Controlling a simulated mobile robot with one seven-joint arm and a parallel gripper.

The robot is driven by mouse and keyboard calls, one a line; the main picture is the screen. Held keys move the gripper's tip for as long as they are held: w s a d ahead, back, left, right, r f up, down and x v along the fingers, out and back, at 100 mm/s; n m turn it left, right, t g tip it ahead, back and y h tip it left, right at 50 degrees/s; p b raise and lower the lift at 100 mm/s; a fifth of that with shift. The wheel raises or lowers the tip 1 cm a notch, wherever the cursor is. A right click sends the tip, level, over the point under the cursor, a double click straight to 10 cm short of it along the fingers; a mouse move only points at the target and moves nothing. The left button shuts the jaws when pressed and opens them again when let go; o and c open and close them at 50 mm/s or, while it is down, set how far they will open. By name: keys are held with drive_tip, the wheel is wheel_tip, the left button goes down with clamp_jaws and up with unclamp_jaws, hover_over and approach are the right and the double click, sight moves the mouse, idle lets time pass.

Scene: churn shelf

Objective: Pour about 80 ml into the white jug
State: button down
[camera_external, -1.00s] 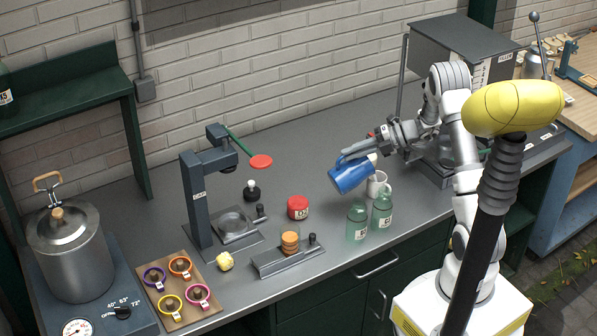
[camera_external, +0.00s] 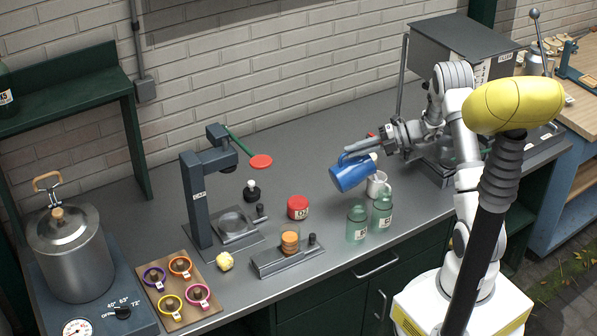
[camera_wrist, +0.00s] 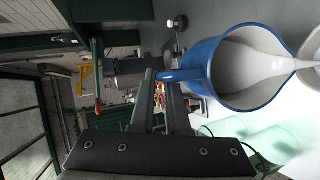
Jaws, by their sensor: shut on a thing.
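My gripper (camera_external: 370,145) is shut on the handle of a blue jug (camera_external: 350,175) and holds it tilted above the worktop. In the wrist view, my gripper (camera_wrist: 165,78) grips the handle of the blue jug (camera_wrist: 213,75), whose white liquid (camera_wrist: 250,62) reaches the lip at the right. A pale strip of liquid seems to run on past the lip to the right edge. The white jug (camera_external: 378,185) stands upright on the worktop, right beside and below the blue jug, which partly hides it. Its fill level cannot be seen.
Two green glass jars (camera_external: 357,224) (camera_external: 382,212) stand just in front of the white jug. A red tin (camera_external: 298,207) and a small black-based bottle (camera_external: 252,191) stand to the left. A grey stand (camera_external: 195,195) rises further left.

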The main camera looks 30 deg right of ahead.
sight(334, 170)
drive_tip(key=shift+d+r, duration=0.2)
drive_tip(key=shift+d, duration=0.25)
drive_tip(key=shift+n+g+h, duration=0.3)
drive_tip(key=shift+n+h, duration=0.1)
drive_tip(key=shift+h, duration=0.5)
drive_tip(key=a+f+b, duration=0.1)
drive_tip(key=a+f, duration=0.1)
drive_tip(key=a, duration=0.1)
drive_tip(key=shift+a+b, duration=0.25)
drive_tip(key=shift+b, duration=0.15)
drive_tip(key=shift+a+f+h, duration=0.15)
drive_tip(key=shift+f+h, duration=0.1)
drive_tip(key=shift+h, duration=0.05)
drive_tip(key=shift+w, duration=0.1)
drive_tip(key=shift+a+f+h, duration=0.35)
drive_tip(key=shift+h, duration=0.15)
drive_tip(key=shift+a+g+h+p, duration=0.15)
drive_tip(key=shift+g+h+p, duration=0.15)
drive_tip(key=shift+p, duration=0.1)
drive_tip(key=shift+w+a+f+n+h+p, duration=0.1)
drive_tip(key=shift+a+f+n+h+p, duration=0.25)
drive_tip(key=shift+f, duration=0.25)
drive_tip(key=shift+h, duration=0.25)
